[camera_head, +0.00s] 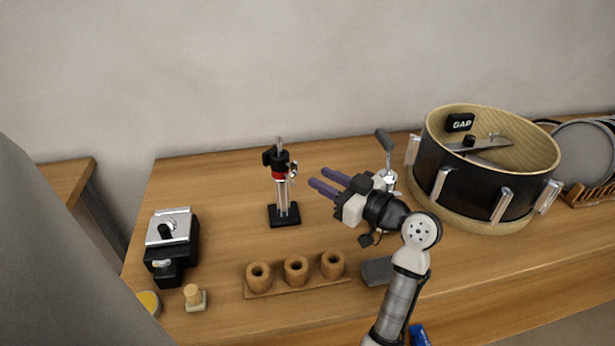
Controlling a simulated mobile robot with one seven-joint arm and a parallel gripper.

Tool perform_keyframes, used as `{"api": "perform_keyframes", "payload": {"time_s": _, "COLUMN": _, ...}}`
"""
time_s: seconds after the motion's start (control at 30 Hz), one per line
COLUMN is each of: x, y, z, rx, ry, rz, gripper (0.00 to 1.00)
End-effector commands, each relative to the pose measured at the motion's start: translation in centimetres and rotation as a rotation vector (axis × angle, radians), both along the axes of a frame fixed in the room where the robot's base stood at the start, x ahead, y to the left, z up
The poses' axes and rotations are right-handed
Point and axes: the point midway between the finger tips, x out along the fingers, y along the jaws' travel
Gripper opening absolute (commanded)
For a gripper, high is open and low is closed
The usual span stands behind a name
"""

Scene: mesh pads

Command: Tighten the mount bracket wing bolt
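The mount bracket (278,160) is a black clamp with a red band at the top of an upright metal post on a black square base (285,215). A small silvery part on its right side looks like the wing bolt (293,170), too small to see its turn or seating. My gripper (318,178) is to the right of the bracket, its two purple fingers pointing left toward the bolt. The fingers are apart with a narrow gap and nothing visible between them. The tips look short of the bolt; the depth between them is hard to tell.
A drum shell (455,180) stands right, with a grey-handled tool (386,145) beside it. A wooden three-cup holder (296,274) is in front of the post. A black-and-silver device (171,243) is left. Table around the post's base is clear.

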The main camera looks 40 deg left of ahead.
Motion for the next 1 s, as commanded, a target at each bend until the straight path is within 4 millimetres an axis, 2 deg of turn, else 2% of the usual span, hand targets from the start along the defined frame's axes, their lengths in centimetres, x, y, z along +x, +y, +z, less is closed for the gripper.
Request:
{"api": "perform_keyframes", "payload": {"time_s": 0.03, "x": 0.0, "y": -1.3, "z": -0.4, "rx": 0.0, "ry": -0.003, "rz": -0.005, "gripper": 0.29}}
{"api": "perform_keyframes", "payload": {"time_s": 0.2, "x": -0.1, "y": -4.5, "z": -0.2, "rx": 0.0, "ry": -0.002, "rz": -0.003, "gripper": 0.29}}
{"api": "perform_keyframes", "payload": {"time_s": 0.4, "x": -0.2, "y": -6.4, "z": 0.0, "rx": 0.0, "ry": -0.001, "rz": -0.001, "gripper": 0.29}}
{"api": "perform_keyframes", "payload": {"time_s": 1.0, "x": -0.3, "y": -6.5, "z": 0.1, "rx": 0.0, "ry": -0.001, "rz": -0.001, "gripper": 0.29}}
